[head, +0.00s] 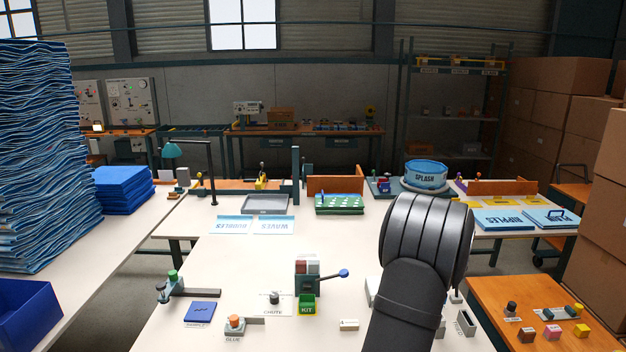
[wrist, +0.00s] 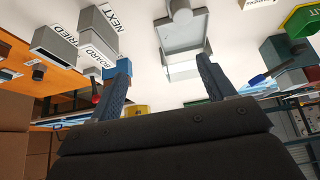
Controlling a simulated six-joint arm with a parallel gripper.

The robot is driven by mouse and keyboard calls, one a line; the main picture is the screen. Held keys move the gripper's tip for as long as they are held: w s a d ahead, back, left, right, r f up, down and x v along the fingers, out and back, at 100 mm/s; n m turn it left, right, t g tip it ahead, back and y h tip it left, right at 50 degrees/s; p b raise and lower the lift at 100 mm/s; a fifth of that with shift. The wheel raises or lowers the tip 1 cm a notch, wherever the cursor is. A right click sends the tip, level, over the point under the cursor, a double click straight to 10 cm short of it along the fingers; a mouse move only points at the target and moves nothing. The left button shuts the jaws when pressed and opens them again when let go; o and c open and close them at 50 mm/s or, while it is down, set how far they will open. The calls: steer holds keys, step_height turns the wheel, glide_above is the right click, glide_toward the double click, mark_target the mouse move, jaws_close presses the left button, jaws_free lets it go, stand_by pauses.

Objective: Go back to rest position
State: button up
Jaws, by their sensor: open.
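My gripper (wrist: 163,72) shows in the wrist view with its two blue-grey fingers spread apart. Nothing is between the fingers. The wrist view appears upside down, with the white table, a grey tray (wrist: 187,38) and grey boxes labelled NEXT (wrist: 97,26) and TRIED (wrist: 55,46) beyond the fingers. In the head view my dark arm rises at the right of the near white table and hides part of it. The gripper itself cannot be made out there.
On the near table (head: 240,265) stand a green KIT bin (head: 307,304), a blue-knobbed lever (head: 343,273), a CHUTE post (head: 274,298) and a GLUE pot (head: 235,323). Blue sheets (head: 40,150) are stacked at left. An orange side table (head: 500,300) stands at right. The table's middle is clear.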

steer(key=w+a+f, duration=0.1)
steer(key=w+f, duration=0.1)
steer(key=w, duration=0.1)
steer(key=w+a+f, duration=0.1)
steer(key=w+f, duration=0.2)
steer(key=w+a+f, duration=0.2)
steer(key=w, duration=0.1)
steer(key=shift+w+a+f, duration=0.1)
steer(key=shift+w+f, duration=0.1)
steer(key=shift+f, duration=0.1)
steer(key=shift+w+a+f, duration=0.1)
steer(key=shift+f, duration=0.35)
